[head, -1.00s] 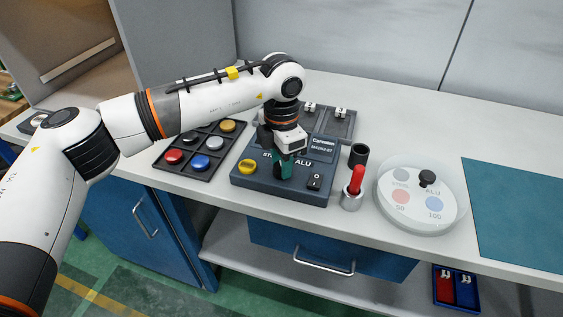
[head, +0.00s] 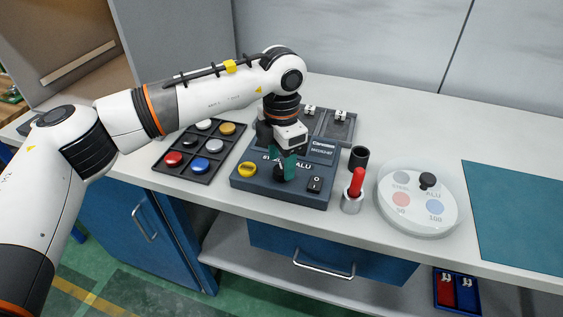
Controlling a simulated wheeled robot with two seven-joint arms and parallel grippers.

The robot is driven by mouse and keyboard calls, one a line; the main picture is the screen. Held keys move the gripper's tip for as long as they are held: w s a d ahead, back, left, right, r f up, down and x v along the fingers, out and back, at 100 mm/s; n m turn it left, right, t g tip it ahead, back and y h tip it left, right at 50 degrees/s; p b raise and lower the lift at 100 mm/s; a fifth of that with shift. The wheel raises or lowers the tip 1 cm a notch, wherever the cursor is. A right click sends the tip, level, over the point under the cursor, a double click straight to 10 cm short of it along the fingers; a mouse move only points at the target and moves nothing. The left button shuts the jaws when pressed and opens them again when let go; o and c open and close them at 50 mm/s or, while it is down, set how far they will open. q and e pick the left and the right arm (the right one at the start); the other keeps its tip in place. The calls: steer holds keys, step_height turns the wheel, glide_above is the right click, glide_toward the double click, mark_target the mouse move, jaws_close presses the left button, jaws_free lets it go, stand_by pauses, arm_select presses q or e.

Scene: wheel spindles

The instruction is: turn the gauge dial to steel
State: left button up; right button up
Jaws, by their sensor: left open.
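The gauge (head: 262,189) is a dark blue box with a screen, a yellow button (head: 247,169) and a black rocker switch (head: 315,184). Its black dial (head: 280,174) sits below the lettering, where "ALU" is readable and the rest is partly covered. My left gripper (head: 284,165) points down at the dial with its green fingers open, one on each side of it. Contact cannot be told. The dial's pointing direction is hidden by the fingers. My right gripper is out of view.
A tray of coloured discs (head: 187,165) lies left. A teal mat (head: 520,215) lies far right.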

mark_target(282, 168)
arm_select(q)
step_height(282, 168, up, 11)
steer(key=b, duration=0.1)
steer(key=shift+f, duration=0.2)
